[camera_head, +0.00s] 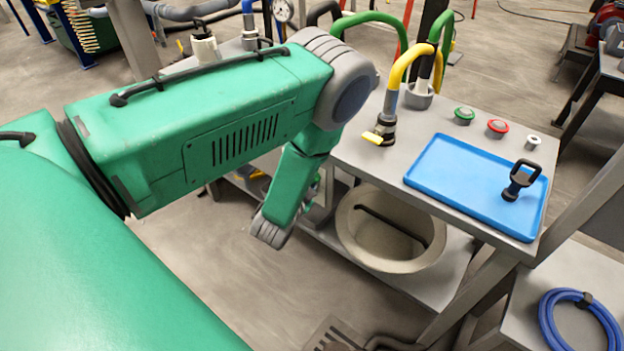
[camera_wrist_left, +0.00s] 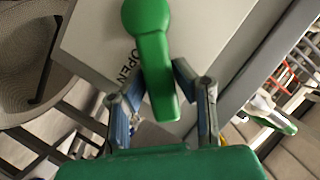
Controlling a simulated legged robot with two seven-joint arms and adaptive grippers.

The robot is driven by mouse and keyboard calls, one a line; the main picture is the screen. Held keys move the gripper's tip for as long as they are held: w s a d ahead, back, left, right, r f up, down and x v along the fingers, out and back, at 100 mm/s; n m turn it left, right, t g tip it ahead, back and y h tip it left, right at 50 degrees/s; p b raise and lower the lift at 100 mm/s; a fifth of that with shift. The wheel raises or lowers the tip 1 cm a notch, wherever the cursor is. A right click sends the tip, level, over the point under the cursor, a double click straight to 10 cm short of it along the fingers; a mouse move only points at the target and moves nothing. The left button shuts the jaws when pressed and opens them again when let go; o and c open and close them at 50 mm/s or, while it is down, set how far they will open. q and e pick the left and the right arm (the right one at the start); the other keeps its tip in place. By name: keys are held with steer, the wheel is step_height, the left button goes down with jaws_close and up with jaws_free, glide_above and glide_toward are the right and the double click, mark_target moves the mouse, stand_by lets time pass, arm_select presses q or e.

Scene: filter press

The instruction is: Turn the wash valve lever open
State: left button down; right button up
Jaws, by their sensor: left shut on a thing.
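The wash valve lever (camera_wrist_left: 152,45) is a green handle with a round hub at its upper end, in the left wrist view. It stands over a light grey plate (camera_wrist_left: 95,45) with the word OPEN printed to the left of the lever. My left gripper (camera_wrist_left: 156,82) is shut on the lever, its blue-grey fingers on either side of the lower part. In the head view my green left arm reaches across to the table's left side, and the lever and left fingers are hidden. My right gripper is in neither view.
A grey table (camera_head: 378,172) holds a blue tray (camera_head: 450,180) with a black-handled tool (camera_head: 520,180), green (camera_head: 464,115) and red (camera_head: 497,128) buttons, and a yellow hose (camera_head: 402,62). A round bin (camera_head: 365,240) stands below. A coiled blue hose (camera_head: 548,312) lies at lower right.

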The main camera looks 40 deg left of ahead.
arm_select(q)
steer(key=shift+s+a+f, duration=0.2)
steer(key=shift+s+f, duration=0.1)
steer(key=c, duration=1.3)
jaws_free()
steer(key=shift+w, duration=0.1)
steer(key=shift+r, duration=0.1)
steer(key=shift+s+d+r, duration=0.1)
steer(key=shift+s+d, duration=0.1)
steer(key=v, duration=1.1)
steer(key=shift+s+a+r, duration=0.1)
steer(key=shift+s+r, duration=0.05)
steer(key=shift+s, duration=0.1)
